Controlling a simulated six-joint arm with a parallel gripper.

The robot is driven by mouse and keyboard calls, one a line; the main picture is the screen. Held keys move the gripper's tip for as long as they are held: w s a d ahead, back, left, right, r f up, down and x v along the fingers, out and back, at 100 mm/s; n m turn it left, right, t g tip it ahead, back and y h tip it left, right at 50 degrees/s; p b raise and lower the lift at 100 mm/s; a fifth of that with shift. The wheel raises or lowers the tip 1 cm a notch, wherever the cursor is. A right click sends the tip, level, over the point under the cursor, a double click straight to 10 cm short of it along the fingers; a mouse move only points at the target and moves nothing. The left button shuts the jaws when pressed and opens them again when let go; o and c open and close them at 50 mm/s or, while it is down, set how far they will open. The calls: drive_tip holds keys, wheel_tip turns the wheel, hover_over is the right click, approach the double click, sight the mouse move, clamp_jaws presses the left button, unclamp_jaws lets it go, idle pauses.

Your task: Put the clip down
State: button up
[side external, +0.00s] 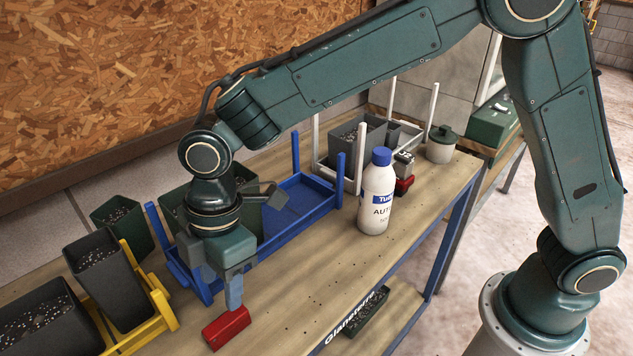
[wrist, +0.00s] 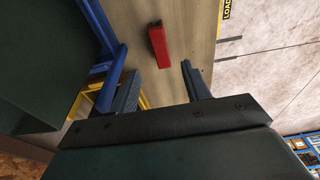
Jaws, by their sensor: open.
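The red clip (side external: 227,327), a small block, lies on the wooden bench near its front edge. It also shows in the wrist view (wrist: 158,46), ahead of my fingertips. My gripper (side external: 229,292) points down just above the clip. In the wrist view my gripper (wrist: 159,72) has its two fingers spread apart with nothing between them. In the side view a finger overlaps the clip's upper edge; I cannot tell whether they touch.
A blue rack (side external: 300,215) stands behind my gripper. A yellow rack (side external: 160,312) with dark pots of soil is at left. A white blue-capped bottle (side external: 376,200) stands at right, near another red item (side external: 404,185). Bare bench lies between the clip and bottle.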

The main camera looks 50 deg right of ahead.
sight(226, 320)
drive_tip(key=shift+a+f, duration=0.15)
drive_tip(key=shift+f, duration=1)
drive_tip(key=shift+a+f, duration=0.15)
drive_tip(key=shift+f, duration=0.95)
drive_tip(key=shift+f, duration=0.1)
drive_tip(key=shift+s+a+f, duration=0.1)
drive_tip(key=shift+a+f, duration=0.1)
drive_tip(key=shift+f, duration=1.05)
drive_tip(key=shift+a+f, duration=0.15)
drive_tip(key=shift+f, duration=1.05)
drive_tip(key=shift+c, duration=0.5)
clamp_jaws()
